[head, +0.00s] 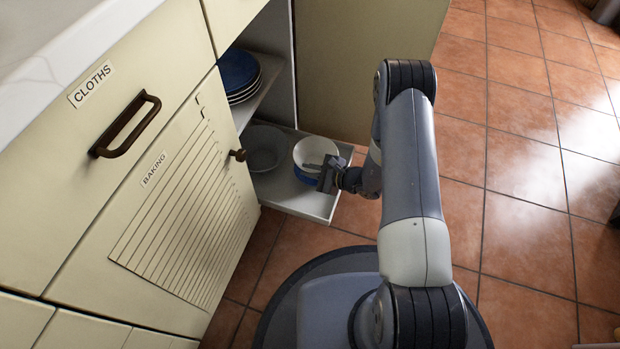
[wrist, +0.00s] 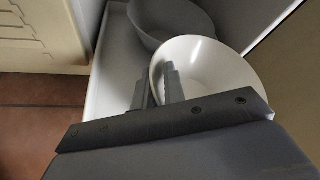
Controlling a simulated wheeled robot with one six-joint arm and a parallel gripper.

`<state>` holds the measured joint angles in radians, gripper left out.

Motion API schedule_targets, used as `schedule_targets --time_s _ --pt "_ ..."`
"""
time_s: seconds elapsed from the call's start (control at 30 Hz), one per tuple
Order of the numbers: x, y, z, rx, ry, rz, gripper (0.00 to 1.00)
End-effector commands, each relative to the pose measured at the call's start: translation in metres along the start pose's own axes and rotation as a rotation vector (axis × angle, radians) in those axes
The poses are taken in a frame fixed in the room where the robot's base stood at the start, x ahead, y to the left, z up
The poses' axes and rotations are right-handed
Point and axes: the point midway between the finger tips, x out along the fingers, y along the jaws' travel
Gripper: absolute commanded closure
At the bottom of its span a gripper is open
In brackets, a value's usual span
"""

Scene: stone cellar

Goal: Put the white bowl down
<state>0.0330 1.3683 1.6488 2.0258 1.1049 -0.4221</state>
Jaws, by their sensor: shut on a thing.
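The white bowl (head: 313,150) is upright at the right part of a pulled-out white tray (head: 316,206) low in the open cupboard. A blue band or blue thing shows just under its rim in the head view; I cannot tell which. My gripper (head: 325,172) is shut on the near rim of the bowl. In the wrist view the fingers of my gripper (wrist: 160,85) pinch the left rim of the white bowl (wrist: 210,65). The bowl's underside is hidden, so I cannot tell whether it touches what is below.
A grey bowl (head: 265,147) stands in the tray to the left, and it shows in the wrist view (wrist: 165,18). Blue plates (head: 238,75) are stacked on a shelf above. A cupboard door marked BAKING (head: 185,205) is on the left. Tiled floor is open on the right.

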Motion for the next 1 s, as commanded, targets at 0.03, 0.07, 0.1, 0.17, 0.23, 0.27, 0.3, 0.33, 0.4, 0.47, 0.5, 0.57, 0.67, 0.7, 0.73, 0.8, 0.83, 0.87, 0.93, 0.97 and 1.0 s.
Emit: schedule_targets --time_s 0.03,0.07,0.1,0.17,0.23,0.27,0.3,0.33,0.4,0.47,0.5,0.57,0.67,0.7,0.73,0.8,0.83,0.87,0.93,0.97,1.0 --pt "0.004 0.004 -0.007 0.0 -0.001 0.0 1.0" --pt "0.005 0.006 -0.011 0.001 -0.001 0.0 1.0" --pt "0.008 0.01 -0.016 0.001 0.0 0.0 1.0" --pt "0.011 0.014 -0.023 0.001 0.0 0.0 1.0" --pt "0.013 0.016 -0.026 0.001 -0.001 0.0 1.0" --pt "0.013 0.015 -0.026 0.0 -0.001 -0.001 1.0" --pt "0.013 0.015 -0.025 0.0 -0.001 -0.001 1.0" --pt "0.012 0.014 -0.024 -0.001 -0.001 -0.001 1.0" --pt "0.012 0.014 -0.024 -0.001 -0.001 -0.001 1.0" --pt "0.012 0.015 -0.024 0.0 -0.001 -0.001 1.0" --pt "0.013 0.015 -0.025 0.0 -0.001 0.0 1.0" --pt "0.013 0.016 -0.026 0.0 0.0 0.0 1.0" --pt "0.015 0.017 -0.029 -0.001 -0.001 -0.001 1.0" --pt "0.015 0.018 -0.03 -0.001 -0.001 0.0 1.0" --pt "0.015 0.018 -0.03 0.0 0.0 0.0 1.0" --pt "0.016 0.02 -0.032 0.0 0.0 0.0 1.0" --pt "0.017 0.02 -0.033 0.0 0.0 0.0 1.0" --pt "0.017 0.021 -0.034 0.0 0.001 0.0 1.0" --pt "0.017 0.021 -0.034 0.0 0.001 0.0 1.0" --pt "0.017 0.021 -0.035 0.0 0.002 0.0 1.0" --pt "0.017 0.021 -0.035 0.001 0.004 0.001 0.86"
